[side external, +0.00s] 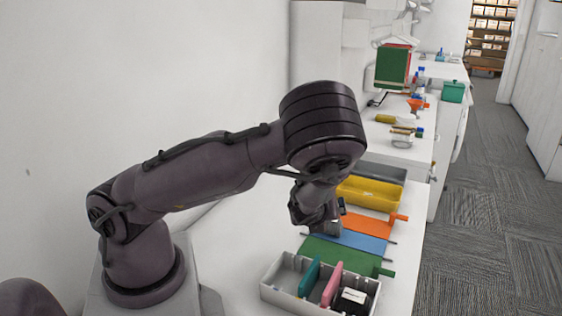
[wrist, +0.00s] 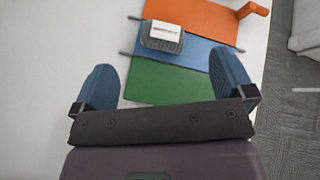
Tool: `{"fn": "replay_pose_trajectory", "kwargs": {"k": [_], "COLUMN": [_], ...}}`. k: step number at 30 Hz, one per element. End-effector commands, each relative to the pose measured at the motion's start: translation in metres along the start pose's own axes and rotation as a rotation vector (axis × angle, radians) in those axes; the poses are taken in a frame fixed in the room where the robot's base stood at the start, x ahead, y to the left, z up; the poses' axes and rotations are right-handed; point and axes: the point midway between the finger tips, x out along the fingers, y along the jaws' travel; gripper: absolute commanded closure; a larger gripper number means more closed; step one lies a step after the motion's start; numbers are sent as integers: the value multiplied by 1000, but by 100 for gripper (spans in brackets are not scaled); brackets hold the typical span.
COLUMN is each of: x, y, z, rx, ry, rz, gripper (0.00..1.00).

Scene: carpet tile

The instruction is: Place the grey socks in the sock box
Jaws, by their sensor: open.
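The grey socks (wrist: 162,40), a folded bundle with a white label, lie on the blue panel in the wrist view. They also show in the side view (side external: 328,229), partly hidden by my gripper. My gripper (wrist: 166,80) is open, its two blue fingers wide apart with nothing between them. The socks lie beyond the fingertips in the wrist view. In the side view my gripper (side external: 322,212) is above the panels, close to the socks. The sock box (side external: 283,293) is a grey open box at the front, with a teal and a pink divider. A black bundle with a white label (side external: 353,300) sits in its right compartment.
Orange (side external: 365,226), blue (side external: 365,243) and green (side external: 340,257) panels lie side by side on the white table. A yellow bin (side external: 370,194) and a grey bin (side external: 380,173) stand behind. The table's right edge drops to carpet. White table left of the panels is clear.

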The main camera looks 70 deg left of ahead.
Motion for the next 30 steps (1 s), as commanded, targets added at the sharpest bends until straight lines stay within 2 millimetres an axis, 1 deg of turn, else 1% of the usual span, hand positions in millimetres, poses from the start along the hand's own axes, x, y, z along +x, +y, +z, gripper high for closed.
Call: {"fn": "replay_pose_trajectory", "kwargs": {"k": [1, 5, 6, 8, 11, 14, 16, 21, 23, 24, 26, 27, 30], "x": [-8, -34, -44, -60, -90, -123, -146, -204, -223, -236, -254, -265, -289], "y": [0, -4, -7, -12, -24, -33, -38, -40, -37, -34, -28, -22, -8], "z": [-6, -21, -24, -27, -24, -16, -7, 22, 33, 41, 51, 58, 71], "rx": [-139, -473, -568, -701, -907, -1087, -1200, -1438, -1514, -1562, -1634, -1680, -1787], "ry": [72, 252, 302, 375, 484, 579, 634, 722, 736, 738, 734, 725, 689], "rz": [31, 131, 161, 206, 278, 349, 397, 496, 526, 544, 565, 576, 596], "gripper": [0, 0, 0, 0, 0, 0, 0, 0, 0, 0, 0, 0, 0]}}
